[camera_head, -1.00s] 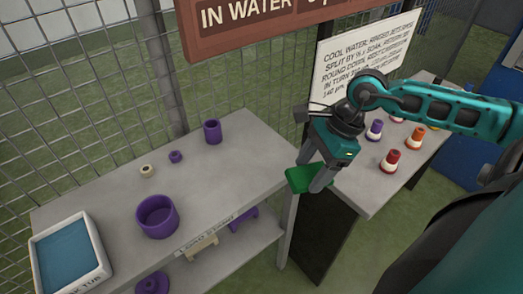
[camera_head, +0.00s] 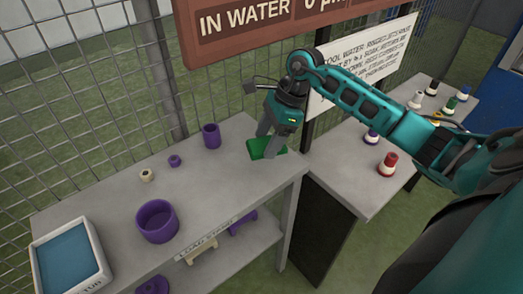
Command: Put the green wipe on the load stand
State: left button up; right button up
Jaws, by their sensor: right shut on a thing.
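The green wipe (camera_head: 262,150) is a flat green block at the right end of the grey load stand (camera_head: 228,186), which has a label on its front edge. My right gripper (camera_head: 268,142) is shut on the wipe, with its fingers pointing down at the stand top. I cannot tell whether the wipe touches the surface or hangs just above it. My left gripper is not in view.
On the stand are a purple cup (camera_head: 211,136), a purple ring (camera_head: 175,161), a cream ring (camera_head: 147,175), a large purple bowl (camera_head: 157,221) and a blue-filled tub (camera_head: 71,258). Purple and cream parts lie on the lower shelf. A second table (camera_head: 345,185) at right holds several coloured bottles.

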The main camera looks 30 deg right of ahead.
aim_at(256, 163)
jog(key=shift+w+a+r, duration=0.1)
jog(key=shift+w, duration=0.8)
notch_tip(256, 163, down, 2)
jog(key=shift+w+f, duration=0.15)
notch_tip(256, 163, down, 4)
jog(key=shift+f, duration=0.2)
jog(key=shift+w+f, duration=0.2)
jog(key=shift+f, duration=0.2)
jog(key=o, duration=0.9)
jog(key=shift+o, duration=0.2)
jog(key=shift+r, duration=0.1)
